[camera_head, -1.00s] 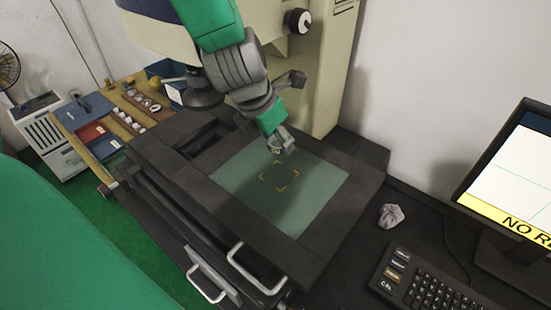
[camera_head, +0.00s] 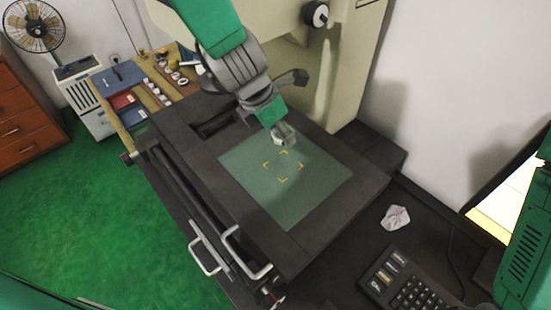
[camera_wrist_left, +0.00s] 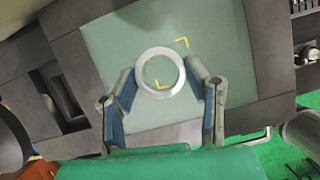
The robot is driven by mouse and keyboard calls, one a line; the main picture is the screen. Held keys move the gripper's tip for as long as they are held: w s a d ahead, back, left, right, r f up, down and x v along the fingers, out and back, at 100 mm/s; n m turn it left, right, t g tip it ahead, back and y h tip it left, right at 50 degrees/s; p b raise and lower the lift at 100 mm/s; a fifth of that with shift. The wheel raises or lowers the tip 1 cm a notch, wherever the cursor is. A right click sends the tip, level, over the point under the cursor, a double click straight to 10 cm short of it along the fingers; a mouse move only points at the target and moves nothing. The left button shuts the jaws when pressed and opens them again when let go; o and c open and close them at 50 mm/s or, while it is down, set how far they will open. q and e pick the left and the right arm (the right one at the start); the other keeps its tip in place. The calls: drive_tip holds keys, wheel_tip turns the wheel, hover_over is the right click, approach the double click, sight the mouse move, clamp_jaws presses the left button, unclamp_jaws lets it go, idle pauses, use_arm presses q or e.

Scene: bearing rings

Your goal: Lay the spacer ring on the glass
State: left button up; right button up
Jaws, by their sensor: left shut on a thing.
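The spacer ring (camera_wrist_left: 140,73) is a pale metal ring, held between the fingertips of my left gripper (camera_wrist_left: 162,84) in the left wrist view. In the head view my left gripper (camera_head: 285,139) is over the back part of the greenish glass (camera_head: 250,165), behind the yellow corner marks (camera_head: 283,166); the ring is hard to make out there. In the wrist view one yellow corner shows through the ring's hole and another beyond it, on the glass (camera_wrist_left: 105,50). The ring appears above the glass, but the gap cannot be judged. My right gripper is out of view.
A dark stage frame (camera_head: 330,225) with white handles (camera_head: 205,255) surrounds the glass. The cream machine column (camera_head: 340,70) stands behind. Crumpled paper (camera_head: 396,217), a keyboard (camera_head: 415,290) and a monitor (camera_head: 505,205) are at right. A parts bench (camera_head: 150,90) is at back left.

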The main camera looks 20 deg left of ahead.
use_arm(q)
hover_over(279, 161)
drive_tip(key=a, duration=0.2)
drive_tip(key=f, duration=0.5)
drive_tip(key=shift+s+d+f+b, duration=0.1)
drive_tip(key=shift+s+d+b, duration=0.15)
drive_tip(key=shift+b, duration=0.05)
drive_tip(key=f, duration=0.1)
drive_tip(key=d+f, duration=0.1)
drive_tip(key=f, duration=0.1)
drive_tip(key=shift+s+d+f, duration=0.1)
drive_tip(key=shift+d, duration=0.5)
drive_tip(key=shift+a+f, duration=0.1)
drive_tip(key=shift+a, duration=0.1)
drive_tip(key=o, duration=0.9)
drive_tip(key=shift+a+f, duration=0.1)
drive_tip(key=shift+a, duration=0.15)
drive_tip(key=o, duration=0.4)
drive_tip(key=shift+a, duration=0.5)
drive_tip(key=shift+d, duration=0.3)
drive_tip(key=v, duration=0.4)
drive_tip(key=d+v, duration=0.1)
drive_tip(key=v, duration=0.1)
drive_tip(key=shift+p+v, duration=0.4)
drive_tip(key=shift+v, duration=2.75)
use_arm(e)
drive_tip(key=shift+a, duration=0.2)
